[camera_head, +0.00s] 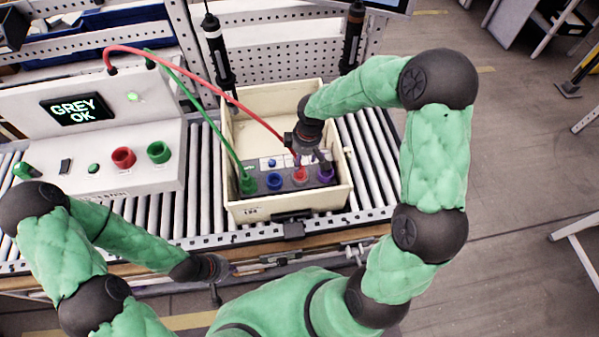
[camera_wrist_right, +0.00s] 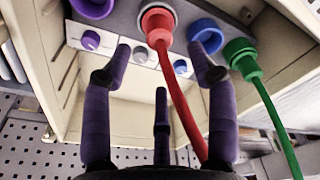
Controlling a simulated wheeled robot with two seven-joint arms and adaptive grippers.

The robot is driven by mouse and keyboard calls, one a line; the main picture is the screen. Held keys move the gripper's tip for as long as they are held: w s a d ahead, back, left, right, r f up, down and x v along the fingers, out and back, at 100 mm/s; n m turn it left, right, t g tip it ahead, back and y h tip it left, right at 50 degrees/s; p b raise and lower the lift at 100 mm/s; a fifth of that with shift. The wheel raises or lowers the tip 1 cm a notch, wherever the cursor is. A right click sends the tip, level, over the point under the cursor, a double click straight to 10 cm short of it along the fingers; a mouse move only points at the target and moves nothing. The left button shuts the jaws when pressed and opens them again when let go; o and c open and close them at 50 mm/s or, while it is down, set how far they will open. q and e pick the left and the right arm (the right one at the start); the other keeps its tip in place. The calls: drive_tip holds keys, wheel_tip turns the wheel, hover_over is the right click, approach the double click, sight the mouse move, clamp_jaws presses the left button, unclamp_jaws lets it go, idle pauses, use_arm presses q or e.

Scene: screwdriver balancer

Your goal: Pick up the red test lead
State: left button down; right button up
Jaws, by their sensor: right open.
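The red test lead (camera_head: 205,67) arches from the grey tester at the left to a socket on the panel in the cream box. Its red plug (camera_wrist_right: 157,22) sits in that socket in the right wrist view, and its cable hangs down between my fingers. My right gripper (camera_wrist_right: 158,58) is open, its fingers spread to either side of the lead just short of the plug; I see no grip on it. In the head view my right gripper (camera_head: 306,160) is over the panel and partly hides the plug. My left gripper (camera_head: 216,288) is low at the front, away from the lead.
The cream box (camera_head: 235,130) stands on the roller conveyor (camera_head: 150,215). A green test lead (camera_head: 205,115) runs to the green socket beside a blue one; a purple socket (camera_head: 325,173) is at the right. Two hanging screwdrivers (camera_head: 215,45) are behind. The grey tester (camera_head: 90,160) reads "GREY OK".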

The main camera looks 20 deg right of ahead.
sight(301, 168)
drive_tip(key=shift+w+a+f, duration=0.1)
drive_tip(key=shift+w+f, duration=0.05)
drive_tip(key=shift+f, duration=0.45)
drive_tip(key=shift+w+f, duration=0.1)
drive_tip(key=shift+f, duration=0.45)
drive_tip(key=shift+s+f, duration=0.2)
drive_tip(key=shift+f, duration=0.35)
wheel_tip(301, 168, down, 4)
drive_tip(key=shift+a+b, duration=0.15)
drive_tip(key=shift+b, duration=0.5)
clamp_jaws()
